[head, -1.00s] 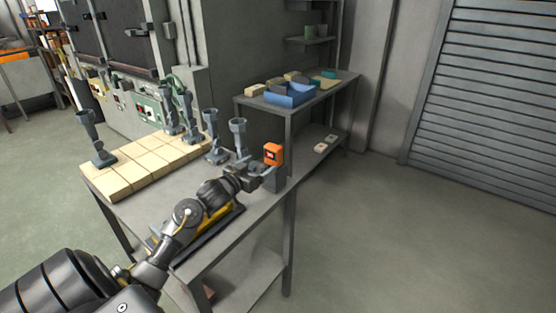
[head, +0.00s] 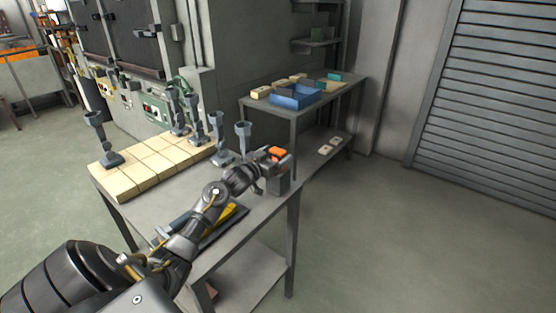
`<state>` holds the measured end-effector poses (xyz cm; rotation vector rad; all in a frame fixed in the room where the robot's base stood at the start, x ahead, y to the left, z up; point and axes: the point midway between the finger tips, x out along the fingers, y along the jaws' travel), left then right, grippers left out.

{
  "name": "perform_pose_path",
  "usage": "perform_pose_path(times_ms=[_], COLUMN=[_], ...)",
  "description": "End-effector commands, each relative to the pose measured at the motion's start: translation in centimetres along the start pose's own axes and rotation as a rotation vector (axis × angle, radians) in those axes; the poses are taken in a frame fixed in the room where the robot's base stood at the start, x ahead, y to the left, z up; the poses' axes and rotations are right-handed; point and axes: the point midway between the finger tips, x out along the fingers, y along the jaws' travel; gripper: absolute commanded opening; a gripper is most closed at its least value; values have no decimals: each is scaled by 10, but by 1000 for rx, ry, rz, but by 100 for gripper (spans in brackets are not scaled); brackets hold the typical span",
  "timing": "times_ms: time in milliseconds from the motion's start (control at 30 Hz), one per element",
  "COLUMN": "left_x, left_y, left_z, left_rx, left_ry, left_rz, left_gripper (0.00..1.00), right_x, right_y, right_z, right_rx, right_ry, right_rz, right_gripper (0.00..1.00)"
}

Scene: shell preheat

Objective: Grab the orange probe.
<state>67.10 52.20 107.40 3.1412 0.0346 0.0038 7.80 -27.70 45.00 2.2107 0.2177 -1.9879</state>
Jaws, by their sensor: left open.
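The orange probe (head: 278,151) stands upright in a dark grey holder (head: 279,183) at the right end of the near table. My left gripper (head: 272,157) is open at the probe, and its fingers hide part of the orange body. I cannot tell whether the fingers touch it. My right gripper is not in view.
The near table (head: 265,207) holds pale tiles (head: 150,163), several grey funnel-topped stands (head: 243,136) and a dark tray with a yellow item (head: 218,222) under my arm. A second table behind holds a blue bin (head: 295,97). The floor to the right is clear.

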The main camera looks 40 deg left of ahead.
Motion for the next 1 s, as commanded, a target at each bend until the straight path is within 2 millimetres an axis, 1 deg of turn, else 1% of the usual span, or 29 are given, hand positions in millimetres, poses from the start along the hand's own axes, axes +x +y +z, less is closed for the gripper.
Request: perform_pose_path(times_ms=[33, 200, 333, 533, 567, 933, 1000], left_x=[8, 28, 34, 34, 34, 34, 34], left_y=[-1, -1, -2, -1, -1, -1, -1], left_z=[-7, -4, -3, -2, -2, -2, -3], left_rx=[-3, -1, 0, 1, 1, 1, 1], left_ry=[-1, -1, 0, 0, 0, 0, 1], left_rz=[-1, 0, -1, 0, 0, 0, 0], left_gripper=[82, 82, 82, 82, 79, 31, 30], right_x=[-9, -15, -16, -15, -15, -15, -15], right_y=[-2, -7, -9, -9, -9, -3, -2], right_z=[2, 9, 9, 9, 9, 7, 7], right_rx=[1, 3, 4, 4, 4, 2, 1], right_ry=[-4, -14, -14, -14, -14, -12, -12], right_rz=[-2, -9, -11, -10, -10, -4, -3], right_gripper=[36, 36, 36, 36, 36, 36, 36])
